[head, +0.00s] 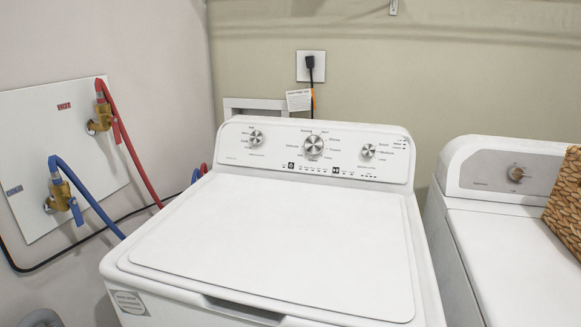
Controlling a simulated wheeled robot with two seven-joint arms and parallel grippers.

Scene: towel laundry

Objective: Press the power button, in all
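A white top-loading washer (280,235) stands in the middle of the view with its lid shut. Its raised control panel (270,150) has a large central knob (313,146), a smaller left knob (256,137) and a smaller right knob (368,150). Below the large knob are two small dark square buttons, a left one (291,166) and a right one (336,170). The markings are too small to tell which is the power button. Neither of my grippers is in view, and nothing covers the panel.
A second white machine (515,240) with one knob stands at the right, a woven basket (568,205) on it. A wall plate (75,160) at the left carries brass valves with a red hose (135,155) and a blue hose (90,200). The washer lid is clear.

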